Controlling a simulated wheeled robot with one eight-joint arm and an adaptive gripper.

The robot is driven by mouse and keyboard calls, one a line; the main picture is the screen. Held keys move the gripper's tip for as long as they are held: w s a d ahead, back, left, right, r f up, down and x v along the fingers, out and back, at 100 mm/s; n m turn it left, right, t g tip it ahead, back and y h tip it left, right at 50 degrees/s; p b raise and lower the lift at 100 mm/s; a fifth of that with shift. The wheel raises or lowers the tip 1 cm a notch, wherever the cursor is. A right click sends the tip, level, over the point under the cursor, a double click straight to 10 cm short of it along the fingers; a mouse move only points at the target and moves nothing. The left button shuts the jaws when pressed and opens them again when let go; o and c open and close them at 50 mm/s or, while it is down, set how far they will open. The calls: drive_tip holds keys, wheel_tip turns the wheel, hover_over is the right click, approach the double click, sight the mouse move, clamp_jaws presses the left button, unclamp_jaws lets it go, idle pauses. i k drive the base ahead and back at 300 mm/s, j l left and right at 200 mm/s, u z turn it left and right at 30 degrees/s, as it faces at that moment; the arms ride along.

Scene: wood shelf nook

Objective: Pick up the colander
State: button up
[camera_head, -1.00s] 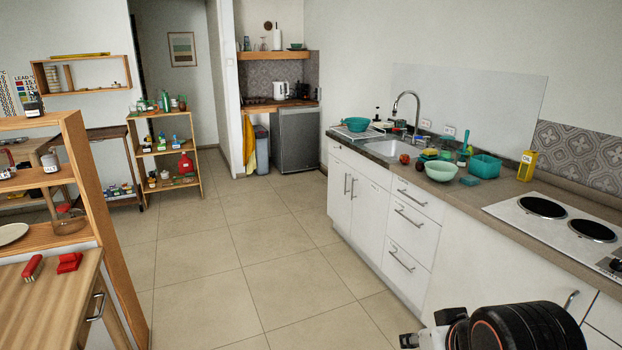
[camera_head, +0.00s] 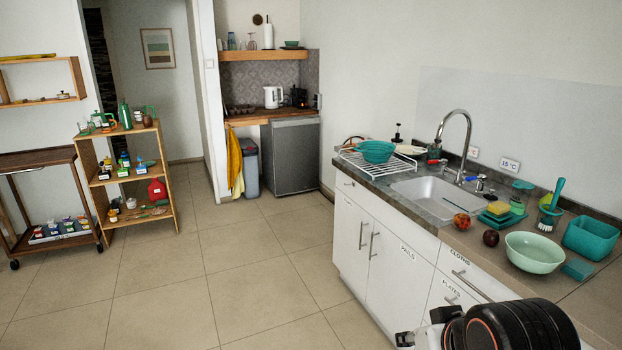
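A teal bowl-shaped vessel (camera_head: 375,151), which looks like the colander, sits on the white wire dish rack (camera_head: 350,160) at the far left end of the sink counter. Its holes are too small to make out. Part of my arm shows at the bottom right, in front of the counter and well short of the vessel. I cannot make out my gripper's fingers in this view.
A sink (camera_head: 440,197) with a tall faucet lies right of the rack. A pale green bowl (camera_head: 534,253), a teal tub (camera_head: 590,238), fruit and sponges crowd the nearer counter. A wooden shelf unit (camera_head: 130,184) stands at left. The tiled floor between is clear.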

sight(373, 152)
drive_tip(key=i, duration=2.2)
